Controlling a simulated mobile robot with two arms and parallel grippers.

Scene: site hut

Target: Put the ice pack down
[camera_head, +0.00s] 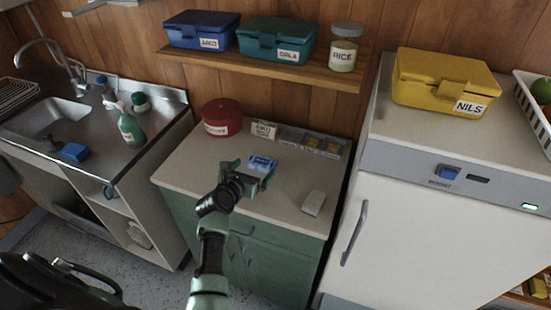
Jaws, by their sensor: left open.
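The ice pack appears to be the small blue and white pack (262,162) on the beige worktop (200,165) of the green cabinet. My left gripper (254,172) is open right at the near side of the pack, and its jaws partly cover it. I cannot tell whether the fingers still touch the pack. My right gripper is not in view.
A red tin (221,117), a small sign (264,130) and a grey divided tray (312,142) stand along the back of the worktop. A pale block (314,202) lies at front right. A white fridge (420,225) stands at right, a sink (50,117) at left.

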